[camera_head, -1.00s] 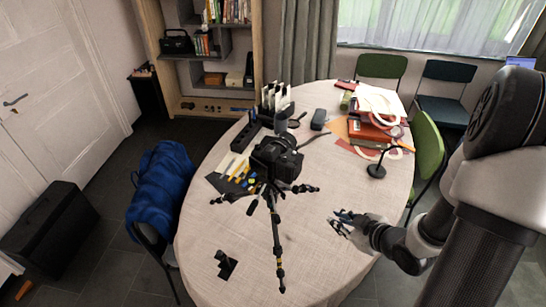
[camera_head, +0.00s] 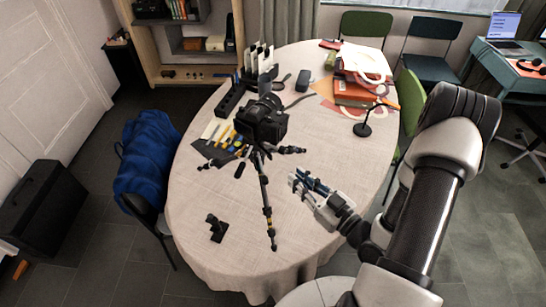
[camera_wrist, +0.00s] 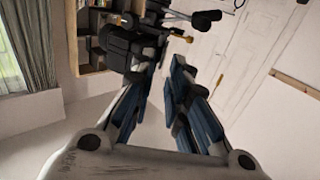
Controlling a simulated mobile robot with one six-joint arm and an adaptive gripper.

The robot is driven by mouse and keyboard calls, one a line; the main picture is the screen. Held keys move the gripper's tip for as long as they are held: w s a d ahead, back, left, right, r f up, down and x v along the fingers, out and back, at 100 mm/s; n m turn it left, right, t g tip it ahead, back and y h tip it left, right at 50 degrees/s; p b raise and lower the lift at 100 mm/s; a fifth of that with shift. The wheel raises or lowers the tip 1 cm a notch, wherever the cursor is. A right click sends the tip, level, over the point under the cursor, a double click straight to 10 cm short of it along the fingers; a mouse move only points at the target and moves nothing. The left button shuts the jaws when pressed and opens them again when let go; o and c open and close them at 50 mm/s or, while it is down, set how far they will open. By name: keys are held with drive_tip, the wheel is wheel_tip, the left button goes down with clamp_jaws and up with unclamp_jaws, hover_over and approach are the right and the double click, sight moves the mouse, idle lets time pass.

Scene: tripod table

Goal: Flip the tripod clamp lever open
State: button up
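A black camera (camera_head: 262,120) sits on a small black tripod (camera_head: 265,200) with spread legs, standing on the round table. One leg points toward the front edge. The clamp lever is too small to make out. My gripper (camera_head: 298,184) is to the right of the tripod, apart from it, above the table. In the wrist view its blue-padded fingers (camera_wrist: 160,72) are apart with nothing between them. The dark camera and tripod parts (camera_wrist: 135,45) show beyond the left finger, partly hidden by it.
The round table (camera_head: 330,150) has free cloth at its front and right. A small black bracket-like piece (camera_head: 215,228) lies front left. Tools on a dark mat (camera_head: 222,140) lie left of the tripod.

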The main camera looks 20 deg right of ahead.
approach(260, 145)
drive_tip(key=x, duration=0.4)
drive_tip(key=shift+b, duration=0.3)
clamp_jaws()
